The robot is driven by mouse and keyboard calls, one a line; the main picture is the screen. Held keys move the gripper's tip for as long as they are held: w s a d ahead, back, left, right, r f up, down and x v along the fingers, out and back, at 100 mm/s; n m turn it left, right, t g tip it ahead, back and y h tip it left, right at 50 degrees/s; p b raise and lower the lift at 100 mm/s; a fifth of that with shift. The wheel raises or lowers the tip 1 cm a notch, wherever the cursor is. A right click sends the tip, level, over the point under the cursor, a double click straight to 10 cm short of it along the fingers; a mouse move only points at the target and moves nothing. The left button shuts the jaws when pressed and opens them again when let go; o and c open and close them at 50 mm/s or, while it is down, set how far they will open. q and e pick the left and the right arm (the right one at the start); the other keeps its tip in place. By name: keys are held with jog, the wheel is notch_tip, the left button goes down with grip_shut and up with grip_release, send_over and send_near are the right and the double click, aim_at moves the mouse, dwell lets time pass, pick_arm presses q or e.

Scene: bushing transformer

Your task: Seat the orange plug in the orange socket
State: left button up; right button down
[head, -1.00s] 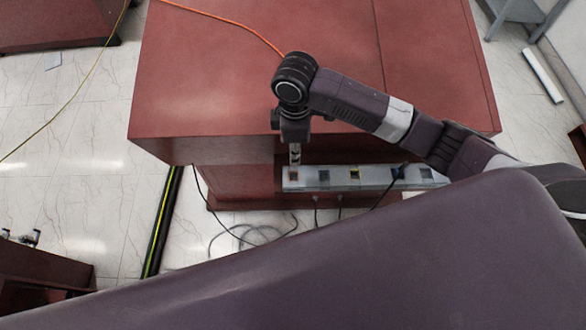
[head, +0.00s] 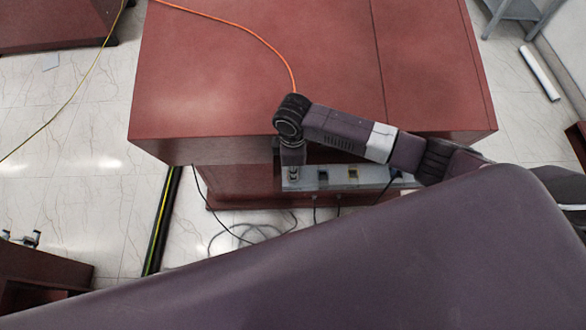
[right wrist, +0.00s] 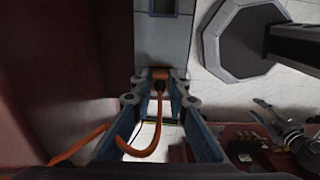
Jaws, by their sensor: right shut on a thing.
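My right gripper (head: 294,175) is at the left end of a grey socket strip (head: 372,174), low on the front of the red cabinet. In the right wrist view, its blue-grey fingers (right wrist: 160,98) are shut on the orange plug (right wrist: 160,74), whose dark cable end faces the camera. An orange cable (right wrist: 158,130) loops down from it and off to the left. The gripper hides the strip's leftmost socket in the head view, and I cannot tell how deep the plug sits. My left gripper is not in view.
A black cable plug (head: 396,174) is farther right. Grey cables (head: 250,235) lie on the floor below.

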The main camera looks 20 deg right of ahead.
jog(key=shift+f, duration=0.15)
jog(key=c, duration=1.9)
grip_release()
notch_tip(320, 180, up, 12)
jog(key=shift+r+b, duration=0.2)
jog(key=shift+b, duration=0.3)
